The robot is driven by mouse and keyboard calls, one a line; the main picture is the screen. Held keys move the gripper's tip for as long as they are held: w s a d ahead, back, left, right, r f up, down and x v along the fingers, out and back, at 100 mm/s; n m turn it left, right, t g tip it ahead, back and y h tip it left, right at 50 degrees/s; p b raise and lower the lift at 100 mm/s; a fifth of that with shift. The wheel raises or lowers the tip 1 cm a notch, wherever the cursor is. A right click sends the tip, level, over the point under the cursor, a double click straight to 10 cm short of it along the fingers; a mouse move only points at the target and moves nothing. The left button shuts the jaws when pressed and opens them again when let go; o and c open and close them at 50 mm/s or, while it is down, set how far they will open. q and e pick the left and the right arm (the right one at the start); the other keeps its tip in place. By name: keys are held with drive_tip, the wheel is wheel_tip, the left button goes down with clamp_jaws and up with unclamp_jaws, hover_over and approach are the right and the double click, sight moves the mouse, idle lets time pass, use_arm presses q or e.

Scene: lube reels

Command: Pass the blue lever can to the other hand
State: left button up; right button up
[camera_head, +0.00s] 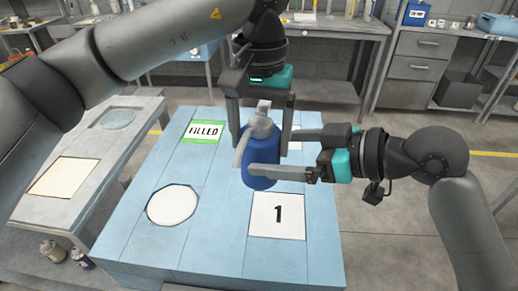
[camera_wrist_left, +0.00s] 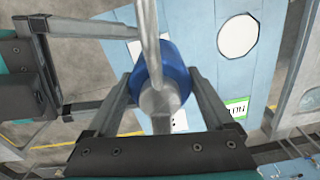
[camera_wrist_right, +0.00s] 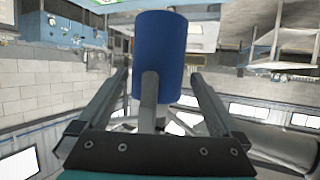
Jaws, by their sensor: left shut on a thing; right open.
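The blue lever can (camera_head: 259,155) has a grey top and lever and is held upright above the blue table. My left gripper (camera_head: 262,135) comes from above and is shut on the can, its fingers on either side; the can also shows between them in the left wrist view (camera_wrist_left: 183,82). My right gripper (camera_head: 262,152) comes in from the right, open, with one finger in front of the can and the other behind it. In the right wrist view, the can (camera_wrist_right: 160,55) lies ahead between the spread fingers (camera_wrist_right: 160,85).
A grey side table (camera_head: 30,205) stands left. Workbenches and drawers (camera_head: 415,68) line the back.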

sight(256, 151)
drive_tip(key=shift+x, duration=2.25)
use_arm(q)
drive_tip(key=shift+w, duration=0.1)
use_arm(e)
drive_tip(key=shift+s+a, duration=0.15)
drive_tip(key=c, duration=1.6)
use_arm(q)
drive_tip(key=o, duration=1.4)
use_arm(e)
drive_tip(key=shift+r, duration=0.1)
use_arm(q)
drive_tip(key=shift+o, duration=0.8)
drive_tip(key=shift+r, duration=0.1)
